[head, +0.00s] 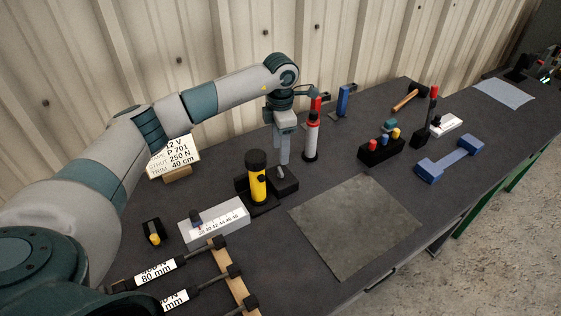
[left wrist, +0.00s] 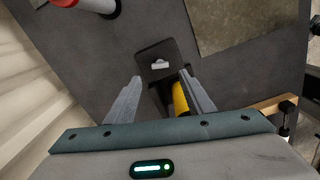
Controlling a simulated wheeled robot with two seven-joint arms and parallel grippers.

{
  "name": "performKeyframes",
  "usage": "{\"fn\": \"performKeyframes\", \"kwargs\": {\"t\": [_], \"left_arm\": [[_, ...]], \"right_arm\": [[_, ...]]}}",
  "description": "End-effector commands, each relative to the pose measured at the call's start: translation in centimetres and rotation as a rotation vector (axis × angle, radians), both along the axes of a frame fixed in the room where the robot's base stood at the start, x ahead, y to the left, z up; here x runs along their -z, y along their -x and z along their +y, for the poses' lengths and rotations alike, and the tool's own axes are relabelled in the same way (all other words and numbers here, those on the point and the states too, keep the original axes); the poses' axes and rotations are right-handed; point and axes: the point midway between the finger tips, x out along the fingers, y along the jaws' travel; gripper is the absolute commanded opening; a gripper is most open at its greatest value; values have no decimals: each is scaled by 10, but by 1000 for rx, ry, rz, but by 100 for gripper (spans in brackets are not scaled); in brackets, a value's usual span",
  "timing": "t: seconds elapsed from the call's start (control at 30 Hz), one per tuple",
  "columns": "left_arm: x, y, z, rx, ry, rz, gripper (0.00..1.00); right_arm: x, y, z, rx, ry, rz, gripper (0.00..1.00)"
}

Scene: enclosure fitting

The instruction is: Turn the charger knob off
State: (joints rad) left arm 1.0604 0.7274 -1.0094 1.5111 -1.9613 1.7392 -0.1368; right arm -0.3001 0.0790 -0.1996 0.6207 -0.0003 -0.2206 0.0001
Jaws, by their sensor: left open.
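The charger is a black block (head: 286,186) with a small light grey knob (head: 281,172) on its top. A yellow and black torch (head: 258,182) stands upright beside it on the left. In the left wrist view the charger (left wrist: 153,50) lies ahead of the fingertips, with the bar-shaped knob (left wrist: 160,65) lying roughly across the picture. The torch's yellow body (left wrist: 180,98) is partly hidden by a finger. My left gripper (head: 283,160) points down just above the knob; it also shows in the wrist view (left wrist: 161,77), fingers apart with nothing between them.
A red and white cylinder (head: 311,140) stands close behind the gripper. A grey box with a number strip (head: 214,222) and a labelled sign (head: 175,160) are to the left. A flat grey mat (head: 355,228) lies to the right. A corrugated wall (head: 200,60) runs behind the table.

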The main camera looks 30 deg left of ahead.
Motion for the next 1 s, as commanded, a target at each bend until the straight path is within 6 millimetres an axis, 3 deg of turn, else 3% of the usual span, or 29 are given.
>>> {"fn": "performKeyframes", "kwargs": {"t": [0.2, 0.43, 0.9, 0.93, 1.0], "left_arm": [[37, 1, -1, 0, 1, 4, 48], [68, 0, -1, 0, 1, 2, 48], [80, 0, -1, 0, -1, -1, 48], [80, 0, -1, 0, -1, -1, 46], [80, 0, 0, 0, -1, -1, 29]], "right_arm": [[-20, 0, 0, 0, 0, 0, 31], [-30, 0, 0, 0, 0, 0, 31], [-32, 0, 0, 0, 0, 0, 31], [-32, 0, 0, 0, 0, 0, 31], [-32, 0, 0, 0, 0, 0, 31]]}}
